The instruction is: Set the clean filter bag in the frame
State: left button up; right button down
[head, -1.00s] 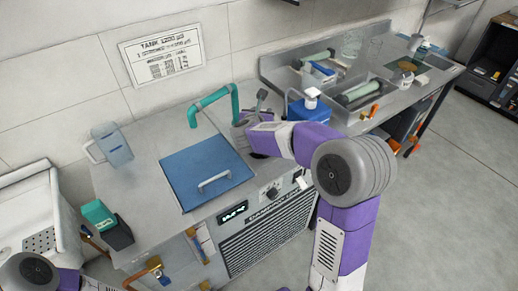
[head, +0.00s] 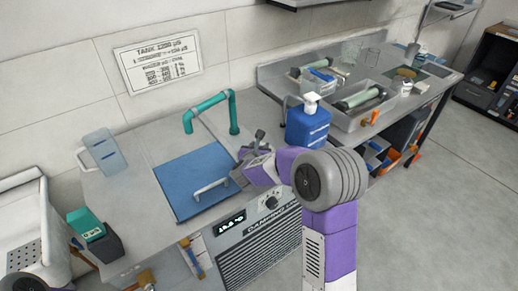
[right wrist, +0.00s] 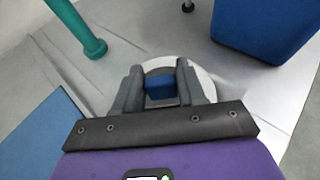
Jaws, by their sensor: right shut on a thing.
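My right gripper (head: 242,176) is over the steel tank top, at the right edge of the blue lid (head: 192,188). In the right wrist view its two grey fingers (right wrist: 162,88) are shut on a small blue piece (right wrist: 160,86). A pale round rim (right wrist: 162,64) shows around and beyond the fingertips. I cannot tell whether the blue piece is part of the filter bag, nor whether the rim is the frame. My wrist hides this spot in the head view. My left gripper is out of view.
A teal pipe (head: 210,103) arches behind the lid. A blue jug (head: 307,124) stands to the right of my right gripper. A clear pitcher (head: 104,152) and a green-and-black box (head: 92,232) are at the left. Trays (head: 362,108) with rollers stand on the right bench.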

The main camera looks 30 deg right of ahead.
jog(key=shift+f+b, duration=0.3)
jog(key=shift+b, duration=0.2)
jog(key=c, duration=0.7)
grip_release()
jog(key=shift+o, duration=0.2)
jog(key=shift+r+p, duration=0.4)
jog(key=shift+p, duration=0.2)
jog(key=p+v, duration=0.1)
jog(key=v, duration=1.1)
jog(key=shift+d, duration=0.1)
